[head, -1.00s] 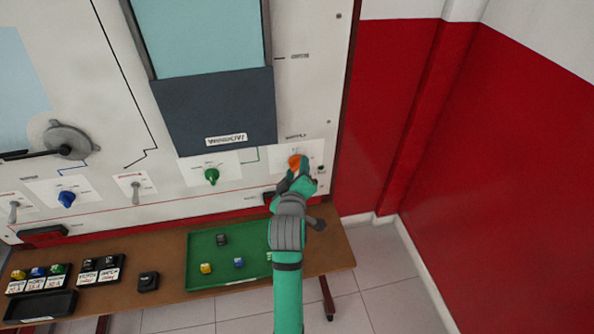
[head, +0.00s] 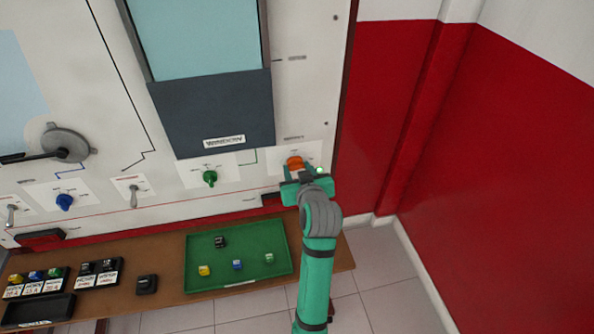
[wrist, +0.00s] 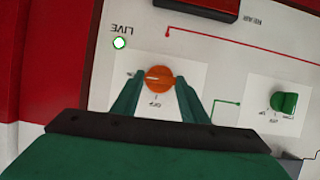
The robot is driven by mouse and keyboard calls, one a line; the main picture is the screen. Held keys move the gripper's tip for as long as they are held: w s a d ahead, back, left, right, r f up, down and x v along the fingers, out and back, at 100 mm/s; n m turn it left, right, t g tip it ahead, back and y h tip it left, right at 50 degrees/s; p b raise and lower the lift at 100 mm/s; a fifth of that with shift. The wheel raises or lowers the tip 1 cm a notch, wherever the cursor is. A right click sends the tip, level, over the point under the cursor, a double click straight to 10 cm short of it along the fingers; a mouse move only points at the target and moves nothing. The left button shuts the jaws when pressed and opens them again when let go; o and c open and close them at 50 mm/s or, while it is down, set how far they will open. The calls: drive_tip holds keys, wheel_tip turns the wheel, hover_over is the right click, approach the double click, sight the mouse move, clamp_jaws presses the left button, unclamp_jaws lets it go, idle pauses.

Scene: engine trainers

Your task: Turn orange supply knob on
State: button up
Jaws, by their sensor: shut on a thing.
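The orange supply knob (head: 295,162) sits on a white plate near the panel's lower right. In the wrist view the orange knob (wrist: 159,78) lies between the two green fingers of my gripper (wrist: 160,84), and the gripper is shut on it. The knob's pale mark runs roughly sideways in that view, pointing left, while the upside-down OFF label is below the knob. In the head view my gripper (head: 297,175) covers the knob's lower part. A round lamp beside the LIVE label (wrist: 119,43) looks bright, with a green rim.
A green knob (head: 210,178) is on the plate to the left, and a blue knob (head: 65,201) is farther left. A bench with a green tray (head: 215,284) of small coloured blocks stands below the panel. A red wall (head: 480,180) is close on the right.

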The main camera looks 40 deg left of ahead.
drive_tip(key=shift+f+g, duration=0.1)
drive_tip(key=shift+g, duration=0.2)
idle(0.4)
drive_tip(key=o, duration=1.1)
drive_tip(key=v, duration=1)
drive_tip(key=shift+s+d, duration=0.3)
